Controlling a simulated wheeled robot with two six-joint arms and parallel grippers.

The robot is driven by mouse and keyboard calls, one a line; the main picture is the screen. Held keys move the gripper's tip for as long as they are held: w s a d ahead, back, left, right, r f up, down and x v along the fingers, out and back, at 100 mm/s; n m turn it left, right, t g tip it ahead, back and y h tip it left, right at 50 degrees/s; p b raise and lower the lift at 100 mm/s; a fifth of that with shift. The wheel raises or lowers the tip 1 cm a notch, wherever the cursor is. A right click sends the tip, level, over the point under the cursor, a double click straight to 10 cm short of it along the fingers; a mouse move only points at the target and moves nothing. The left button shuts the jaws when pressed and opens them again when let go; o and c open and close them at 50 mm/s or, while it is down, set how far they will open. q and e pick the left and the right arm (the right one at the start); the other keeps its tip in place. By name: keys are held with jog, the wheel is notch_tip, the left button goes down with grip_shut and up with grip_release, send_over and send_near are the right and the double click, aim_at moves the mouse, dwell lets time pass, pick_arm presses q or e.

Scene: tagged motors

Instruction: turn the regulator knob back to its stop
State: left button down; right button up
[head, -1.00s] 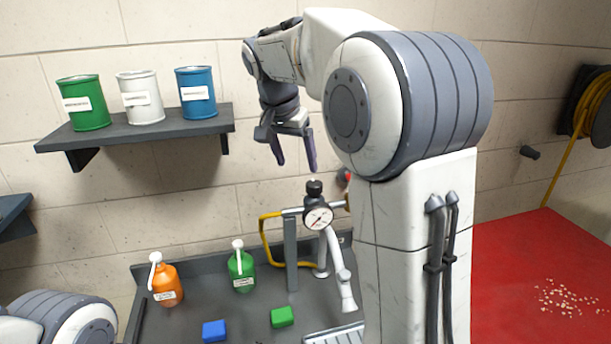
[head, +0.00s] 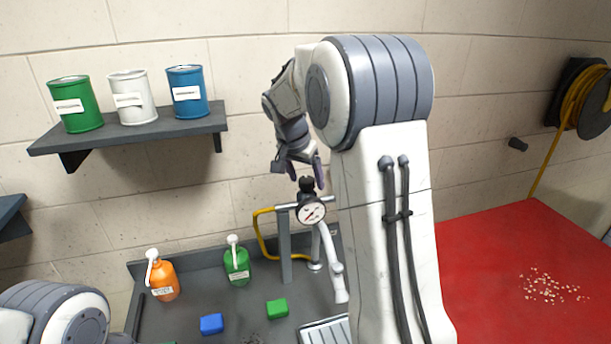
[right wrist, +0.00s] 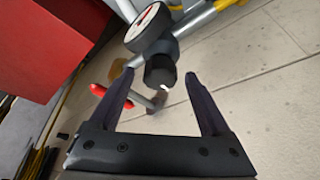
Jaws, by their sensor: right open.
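The black regulator knob (head: 306,184) sits on top of the round white-faced gauge (head: 311,211) on a pipe above the grey bench. My right gripper (head: 306,180) is open, pointing down at the knob from above. In the right wrist view, the knob (right wrist: 160,70) shows between the two dark fingertips (right wrist: 158,79), with a gap on each side. A white mark shows on the knob's top. The gauge (right wrist: 148,26) is just beyond it. I cannot tell how deep the knob is between the fingers. My left gripper is out of view.
A red-handled lever (right wrist: 98,90) is close to the gripper. A yellow hose (head: 262,235) loops left of the post. Orange (head: 163,279) and green (head: 237,264) bottles and blue (head: 211,324) and green (head: 277,308) blocks are on the bench (head: 190,310). Cans stand on a shelf (head: 140,133).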

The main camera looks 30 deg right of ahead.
grip_shut()
